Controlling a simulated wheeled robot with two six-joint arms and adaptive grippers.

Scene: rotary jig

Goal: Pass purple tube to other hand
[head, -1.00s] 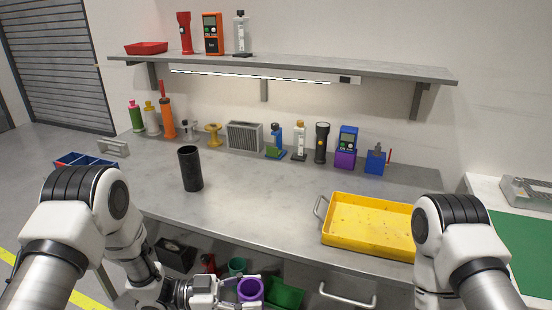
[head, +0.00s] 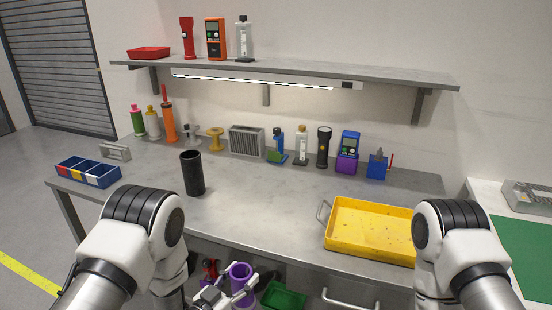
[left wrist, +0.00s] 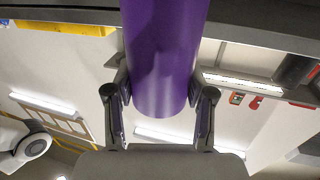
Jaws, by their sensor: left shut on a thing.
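The purple tube (head: 240,272) stands roughly upright in front of the bench's near edge, low in the head view. My left gripper (head: 236,292) is shut on it, with the fingers on either side of the tube. In the left wrist view the tube (left wrist: 165,55) fills the upper middle, between the two fingers of the left gripper (left wrist: 160,98). The lower end of the tube is cut off by the head view's edge or hidden. My right arm comes in at the right, but its gripper is out of view.
A black cylinder (head: 193,173) stands on the bench (head: 262,205). A yellow tray (head: 329,238) lies at the right and a blue divided bin (head: 88,184) at the left. Tools and bottles line the back under a shelf (head: 285,72). The bench's middle is clear.

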